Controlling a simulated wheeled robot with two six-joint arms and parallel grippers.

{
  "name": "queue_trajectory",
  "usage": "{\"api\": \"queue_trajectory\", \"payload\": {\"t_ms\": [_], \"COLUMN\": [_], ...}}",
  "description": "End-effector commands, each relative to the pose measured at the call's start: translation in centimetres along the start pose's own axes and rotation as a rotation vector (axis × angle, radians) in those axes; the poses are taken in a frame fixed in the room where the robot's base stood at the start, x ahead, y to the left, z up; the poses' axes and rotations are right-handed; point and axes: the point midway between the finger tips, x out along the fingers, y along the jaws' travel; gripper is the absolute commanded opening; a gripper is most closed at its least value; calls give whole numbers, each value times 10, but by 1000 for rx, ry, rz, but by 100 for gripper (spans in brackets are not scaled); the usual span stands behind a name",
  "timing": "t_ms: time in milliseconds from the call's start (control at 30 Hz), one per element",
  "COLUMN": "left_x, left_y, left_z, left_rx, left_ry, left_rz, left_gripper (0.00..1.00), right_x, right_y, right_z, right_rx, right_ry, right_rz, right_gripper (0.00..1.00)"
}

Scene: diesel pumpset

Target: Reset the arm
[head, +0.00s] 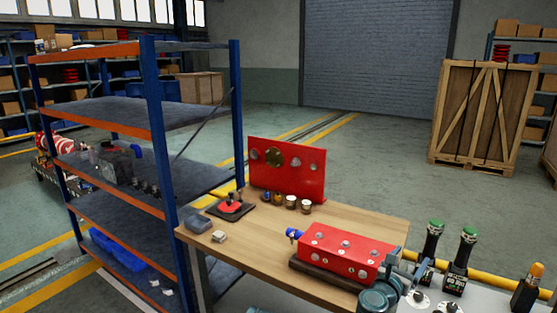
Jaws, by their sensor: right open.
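My right arm comes in at the bottom right, with my right gripper (408,279) at the right end of the red engine block (345,250). The gripper is open and small in the picture. Its fingertips are hard to make out, and I cannot tell whether it touches the block. The block lies on a dark base on the wooden table (262,254), with a blue part (294,233) at its left end. My left gripper is not in view.
A red upright panel (287,170), small cups (291,202) and a black plate with a red part (231,207) stand on the table. A blue-post shelf (155,135) stands left. The floor behind is clear before a wooden crate (482,115).

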Motion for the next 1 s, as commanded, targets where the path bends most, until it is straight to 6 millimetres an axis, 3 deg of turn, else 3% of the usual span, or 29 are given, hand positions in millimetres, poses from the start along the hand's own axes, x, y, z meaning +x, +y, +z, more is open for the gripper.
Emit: {"api": "queue_trajectory", "payload": {"t_ms": [367, 567, 700, 867, 1000], "left_x": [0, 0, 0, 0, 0], "left_y": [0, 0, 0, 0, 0], "left_z": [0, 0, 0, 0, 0], "left_rx": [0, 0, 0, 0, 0], "left_ry": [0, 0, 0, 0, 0], "left_rz": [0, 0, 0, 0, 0], "left_gripper": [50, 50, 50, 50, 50], "right_x": [-5, -16, -33, -69, -114], "right_y": [41, 79, 115, 164, 193], "right_z": [13, 19, 16, -7, -54], "right_rx": [-215, -433, -654, -1040, -1464], "right_ry": [-79, -161, -246, -396, -565], "right_rz": [169, 324, 473, 716, 987], "right_gripper": [84, 84, 84, 84, 84]}}
